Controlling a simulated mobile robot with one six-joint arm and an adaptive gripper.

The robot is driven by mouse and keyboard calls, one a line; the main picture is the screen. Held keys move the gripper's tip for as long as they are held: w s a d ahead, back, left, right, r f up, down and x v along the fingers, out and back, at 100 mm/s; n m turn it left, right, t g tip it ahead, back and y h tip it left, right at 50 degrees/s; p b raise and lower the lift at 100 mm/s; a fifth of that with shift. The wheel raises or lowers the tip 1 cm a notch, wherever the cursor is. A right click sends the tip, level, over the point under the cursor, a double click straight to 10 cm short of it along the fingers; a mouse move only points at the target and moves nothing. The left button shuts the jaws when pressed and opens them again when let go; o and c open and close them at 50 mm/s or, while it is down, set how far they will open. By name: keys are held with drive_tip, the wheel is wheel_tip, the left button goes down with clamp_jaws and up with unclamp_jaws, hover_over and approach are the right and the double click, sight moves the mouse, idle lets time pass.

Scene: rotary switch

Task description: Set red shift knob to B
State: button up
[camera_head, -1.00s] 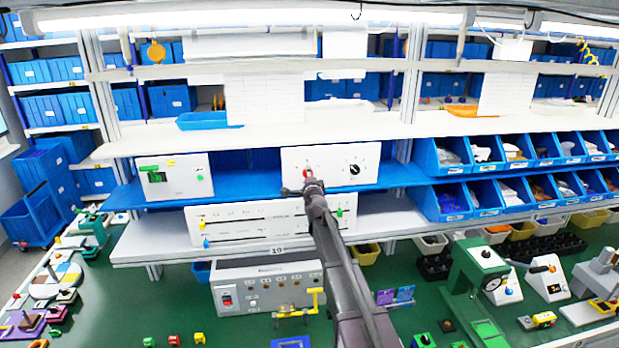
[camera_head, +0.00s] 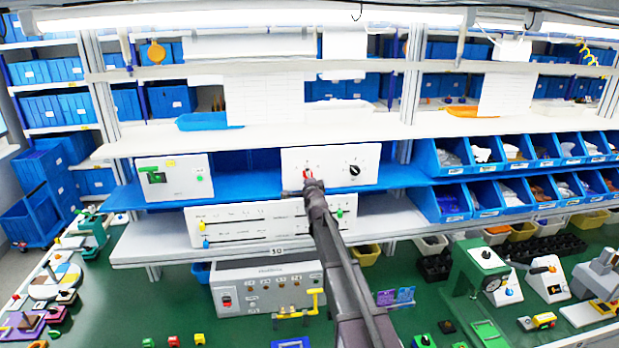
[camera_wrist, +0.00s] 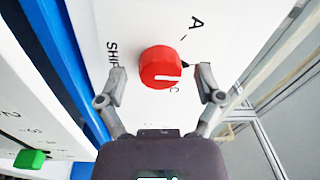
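The red shift knob (camera_wrist: 160,67) is a round dial on a white panel (camera_head: 325,155), with a white pointer mark on its edge. In the wrist view the mark lies on the knob's lower right side, near the letter C. The letter A is printed above and right of the knob; a B is not readable. In the head view the red knob (camera_head: 308,174) is partly hidden by my gripper. My gripper (camera_wrist: 161,80) is open, with one finger on each side of the knob and gaps between fingers and knob.
A black knob (camera_head: 354,170) sits to the right on the same panel. A white slider panel (camera_head: 250,228) with a green knob (camera_wrist: 30,159) lies below. Blue bins (camera_head: 455,200) fill the right shelf. A grey box (camera_head: 265,288) stands on the green bench.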

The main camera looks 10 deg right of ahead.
drive_tip(key=shift+m, duration=0.5)
drive_tip(key=s+a+m+p, duration=0.1)
drive_tip(key=s+m, duration=1)
drive_tip(key=s, duration=0.3)
drive_tip(key=s+a+f+n+g+y+b, duration=0.3)
drive_tip(key=f+n+b, duration=0.3)
drive_tip(key=f+n, duration=0.2)
drive_tip(key=s+a+f+n+g+y+b, duration=0.3)
drive_tip(key=s+a+f+n+y+b, duration=0.1)
drive_tip(key=f+n, duration=0.5)
drive_tip(key=shift+s+a+f+g+b, duration=0.4)
drive_tip(key=shift+s+a+f+b, duration=0.4)
drive_tip(key=shift+s+a+b, duration=0.15)
idle(0.6)
drive_tip(key=shift+a, duration=0.1)
